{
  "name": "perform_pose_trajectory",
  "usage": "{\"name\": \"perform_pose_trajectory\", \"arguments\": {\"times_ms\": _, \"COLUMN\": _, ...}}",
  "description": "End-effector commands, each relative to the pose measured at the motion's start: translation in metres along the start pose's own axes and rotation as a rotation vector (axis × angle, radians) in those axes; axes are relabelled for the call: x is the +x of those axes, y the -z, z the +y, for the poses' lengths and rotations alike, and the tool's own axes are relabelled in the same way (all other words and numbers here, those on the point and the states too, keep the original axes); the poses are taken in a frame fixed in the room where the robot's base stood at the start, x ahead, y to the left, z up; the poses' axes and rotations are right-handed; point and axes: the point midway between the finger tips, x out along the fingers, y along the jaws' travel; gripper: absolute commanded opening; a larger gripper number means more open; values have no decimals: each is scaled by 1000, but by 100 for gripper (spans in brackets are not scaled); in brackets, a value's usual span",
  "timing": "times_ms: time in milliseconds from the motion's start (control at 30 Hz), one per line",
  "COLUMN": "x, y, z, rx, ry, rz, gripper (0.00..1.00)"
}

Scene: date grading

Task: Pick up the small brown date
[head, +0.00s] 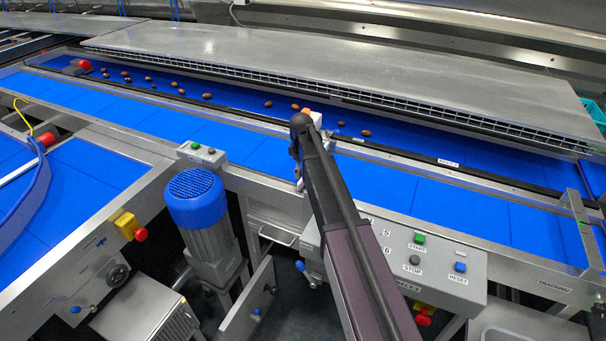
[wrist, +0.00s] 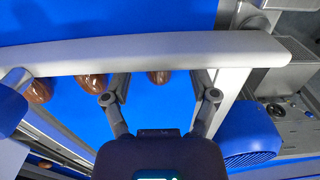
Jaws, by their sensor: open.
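Several brown dates lie on the blue belt; which one is the small one I cannot tell. In the wrist view one date (wrist: 158,77) shows between and beyond my fingertips, partly hidden by a pale bar. A second date (wrist: 93,88) is beside the left finger, and a third date (wrist: 38,91) is farther left. My gripper (wrist: 161,97) is open, with nothing between its fingers. In the head view, dates lie on the far belt, such as one date (head: 267,104) left of my arm and another date (head: 366,133) right of it. My arm mostly hides the gripper there.
The pale bar (wrist: 200,48) crosses the wrist view close to my fingertips. A metal cover (head: 330,65) stands behind the far belt. A blue motor (head: 195,197) and a control box (head: 445,262) stand at the front. The near blue belt (head: 450,205) is clear.

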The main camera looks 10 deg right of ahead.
Motion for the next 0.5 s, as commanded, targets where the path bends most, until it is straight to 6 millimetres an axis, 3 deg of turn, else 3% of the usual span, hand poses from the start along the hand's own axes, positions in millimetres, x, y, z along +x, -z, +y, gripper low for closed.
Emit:
{"name": "perform_pose_trajectory", "arguments": {"times_ms": 200, "x": 0, "y": 0, "z": 0, "rx": 0, "ry": 0, "rz": 0, "gripper": 76}}
{"name": "perform_pose_trajectory", "arguments": {"times_ms": 433, "x": 0, "y": 0, "z": 0, "rx": 0, "ry": 0, "rz": 0, "gripper": 23}}
{"name": "perform_pose_trajectory", "arguments": {"times_ms": 500, "x": 0, "y": 0, "z": 0, "rx": 0, "ry": 0, "rz": 0, "gripper": 19}}
